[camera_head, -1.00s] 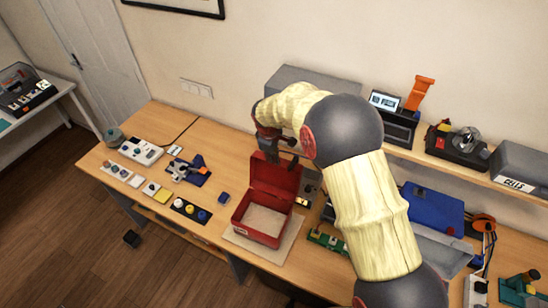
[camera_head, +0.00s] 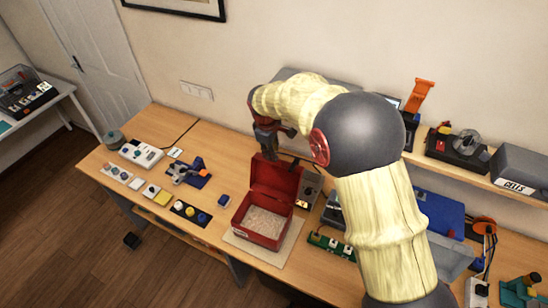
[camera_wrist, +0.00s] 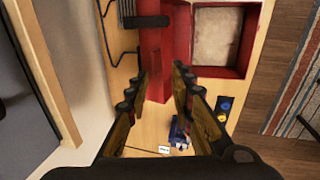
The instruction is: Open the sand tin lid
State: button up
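The sand tin (camera_head: 262,243) is a red box with pale sand inside, on the desk in the head view. Its red lid (camera_head: 275,180) stands raised at the back of the tin, so the tin is open. In the wrist view the tin (camera_wrist: 202,42) is at the top and the lid (camera_wrist: 155,50) is the red strip to its left. My gripper (camera_head: 270,155) is above and behind the lid's upper edge. In the wrist view my gripper (camera_wrist: 160,88) has its two fingers apart, with the lid's end showing between them; contact cannot be told.
A beige mat (camera_head: 292,240) lies under the tin. A grey box-shaped device (camera_head: 310,188) stands right of the lid. A blue clamp-like tool (camera_head: 188,172) and a black strip with knobs (camera_head: 190,213) lie to the left. A shelf (camera_head: 437,160) runs along the wall.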

jog(key=v, duration=0.5)
jog(key=shift+r, duration=0.1)
dwell(0.4)
jog(key=s+d+f+m+t+b, duration=0.1)
jog(key=s+d+f+m+b, duration=0.3)
jog(key=s+d+b, duration=0.4)
jog(key=s+d+f+m+t+b, duration=0.1)
jog(key=s+d+f+m+b, duration=0.3)
jog(key=s+d+b, duration=0.4)
jog(key=s+d+f+m+t+b, duration=0.1)
jog(key=s+d+f+m+b, duration=0.3)
jog(key=s+b, duration=0.7)
jog(key=s+d+m, duration=0.2)
jog(key=s+d, duration=0.2)
jog(key=s, duration=0.4)
jog(key=shift+s+y+b, duration=0.25)
jog(key=shift+y+b, duration=0.15)
jog(key=shift+d, duration=0.1)
